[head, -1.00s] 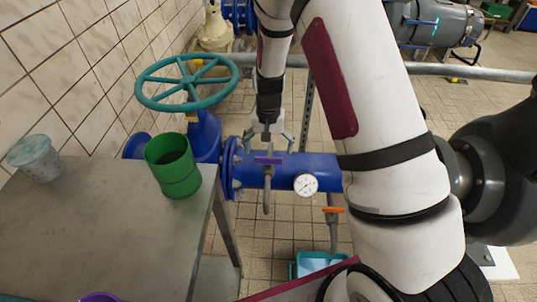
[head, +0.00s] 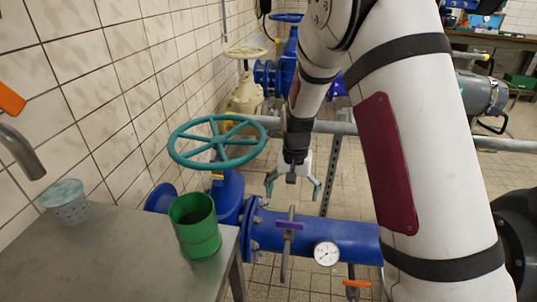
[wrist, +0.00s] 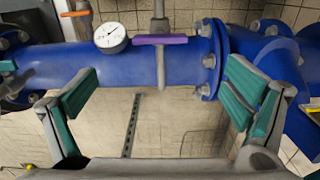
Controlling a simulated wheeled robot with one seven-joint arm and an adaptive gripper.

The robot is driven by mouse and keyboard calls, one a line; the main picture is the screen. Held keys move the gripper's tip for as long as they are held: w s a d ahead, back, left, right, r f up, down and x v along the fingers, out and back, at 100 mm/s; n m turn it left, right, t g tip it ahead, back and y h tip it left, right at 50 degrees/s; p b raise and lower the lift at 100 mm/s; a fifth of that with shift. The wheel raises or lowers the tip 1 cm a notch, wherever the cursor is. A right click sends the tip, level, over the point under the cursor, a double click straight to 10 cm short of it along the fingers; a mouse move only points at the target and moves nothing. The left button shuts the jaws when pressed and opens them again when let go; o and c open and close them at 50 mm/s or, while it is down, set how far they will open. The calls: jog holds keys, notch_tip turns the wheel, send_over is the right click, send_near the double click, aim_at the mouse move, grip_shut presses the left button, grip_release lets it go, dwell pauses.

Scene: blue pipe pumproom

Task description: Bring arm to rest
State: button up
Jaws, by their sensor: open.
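My gripper (head: 293,186) hangs from my white arm in the middle of the head view, above and behind the blue pipe. Its fingers are spread and nothing is between them. In the wrist view my gripper (wrist: 160,105) shows two teal finger pads wide apart, with the blue pipe (wrist: 130,72) beyond them. The purple-handled valve (head: 289,225) on the pipe stands just in front of the gripper in the head view. In the wrist view the purple handle (wrist: 160,39) lies between and above the fingers.
A round gauge (head: 327,253) sits on the pipe. A teal handwheel (head: 217,142) stands left of my gripper. A metal table (head: 120,255) at lower left holds a green cup (head: 195,228) and a perforated pale cup (head: 65,202). Tiled floor is open behind my gripper.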

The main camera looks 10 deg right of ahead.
jog(key=s+r+n, duration=0.2)
jog(key=s+r, duration=1.4)
jog(key=r, duration=0.3)
jog(key=s+r+n+t, duration=0.2)
jog(key=s+r+n, duration=0.1)
jog(key=s, duration=1.6)
notch_tip(320, 180, up, 14)
jog(key=t+p, duration=0.2)
jog(key=p, duration=1)
jog(key=shift+d+f, duration=0.15)
jog(key=shift+f, duration=0.05)
